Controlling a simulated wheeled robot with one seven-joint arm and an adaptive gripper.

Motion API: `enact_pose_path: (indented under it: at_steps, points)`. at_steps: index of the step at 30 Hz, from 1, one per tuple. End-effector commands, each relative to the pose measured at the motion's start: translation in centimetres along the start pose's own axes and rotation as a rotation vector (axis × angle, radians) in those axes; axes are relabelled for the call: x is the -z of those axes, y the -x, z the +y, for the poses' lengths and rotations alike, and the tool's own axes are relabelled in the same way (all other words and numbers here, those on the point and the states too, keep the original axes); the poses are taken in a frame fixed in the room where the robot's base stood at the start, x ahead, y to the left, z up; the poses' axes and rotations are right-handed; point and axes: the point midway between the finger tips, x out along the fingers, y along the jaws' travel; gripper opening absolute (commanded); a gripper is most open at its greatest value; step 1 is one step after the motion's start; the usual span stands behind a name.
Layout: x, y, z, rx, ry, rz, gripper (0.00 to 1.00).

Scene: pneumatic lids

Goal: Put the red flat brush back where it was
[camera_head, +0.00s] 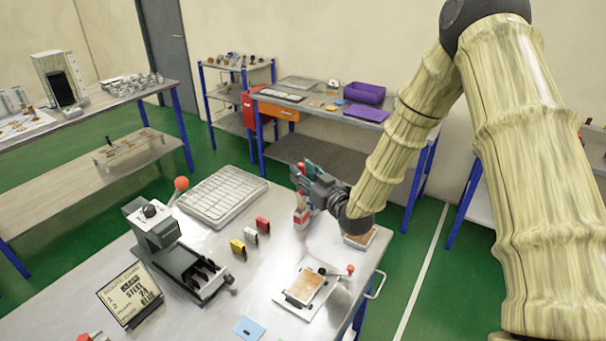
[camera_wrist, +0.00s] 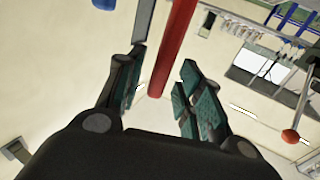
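The red flat brush (camera_wrist: 176,45) shows in the wrist view as a long red bar between the two fingers.
A grey grid tray (camera_head: 222,195) lies to the left. Red, white and yellow small blocks (camera_head: 250,236) stand in a row. A press with a red-knobbed lever (camera_head: 181,183) stands at left. A clamp plate (camera_head: 308,288) is in front, a brown-topped block (camera_head: 360,237) to the right.

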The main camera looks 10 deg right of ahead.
Motion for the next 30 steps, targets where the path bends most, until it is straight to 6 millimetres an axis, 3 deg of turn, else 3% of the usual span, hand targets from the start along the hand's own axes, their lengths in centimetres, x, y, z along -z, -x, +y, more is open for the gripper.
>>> enact_pose_path:
  at_steps: [18,24,30]
  points:
    - [-0.6,9.4,0.0,-0.002,-0.002,-0.002,0.36]
    - [-0.4,11.1,0.0,0.000,-0.001,-0.002,0.36]
    - [-0.3,11.4,0.0,0.000,0.000,-0.001,0.36]
